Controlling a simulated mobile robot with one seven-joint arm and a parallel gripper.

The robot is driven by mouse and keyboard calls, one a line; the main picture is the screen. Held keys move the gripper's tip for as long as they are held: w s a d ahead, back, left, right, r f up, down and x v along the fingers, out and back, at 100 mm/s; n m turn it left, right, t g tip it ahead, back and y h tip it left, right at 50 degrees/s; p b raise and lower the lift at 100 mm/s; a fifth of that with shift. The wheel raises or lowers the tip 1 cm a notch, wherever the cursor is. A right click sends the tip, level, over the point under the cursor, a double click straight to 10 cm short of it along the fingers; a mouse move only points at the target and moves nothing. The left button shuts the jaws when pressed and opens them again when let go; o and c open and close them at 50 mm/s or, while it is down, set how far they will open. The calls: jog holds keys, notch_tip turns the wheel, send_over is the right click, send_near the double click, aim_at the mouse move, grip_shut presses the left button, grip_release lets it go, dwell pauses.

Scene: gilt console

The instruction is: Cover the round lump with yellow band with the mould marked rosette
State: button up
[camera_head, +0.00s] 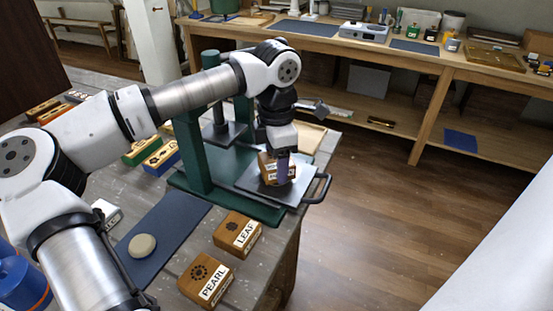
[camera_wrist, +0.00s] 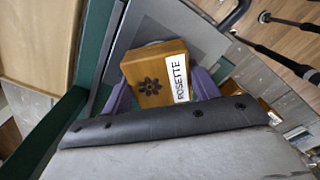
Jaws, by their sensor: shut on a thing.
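The wooden mould marked ROSETTE (camera_wrist: 150,78) has a dark flower mark and a white label in the wrist view. My gripper (camera_wrist: 163,92) is shut on it, with a purple finger at each side. In the head view the mould (camera_head: 267,166) is over the grey plate (camera_head: 251,186) of the green press (camera_head: 190,150). I cannot tell whether it touches the plate. A plain beige round lump (camera_head: 142,245) lies on the blue mat (camera_head: 165,235), with no yellow band visible on it. I see no lump with a yellow band; anything under the mould is hidden.
Moulds marked LEAF (camera_head: 236,232) and PEARL (camera_head: 206,278) stand at the table's front right. The press's post and the plate's dark handle (camera_head: 321,188) are close to my gripper.

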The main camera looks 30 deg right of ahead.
jog(key=o, duration=1.1)
notch_tip(320, 180, up, 14)
jog(key=shift+f+b, duration=0.1)
jog(key=shift+b, duration=0.65)
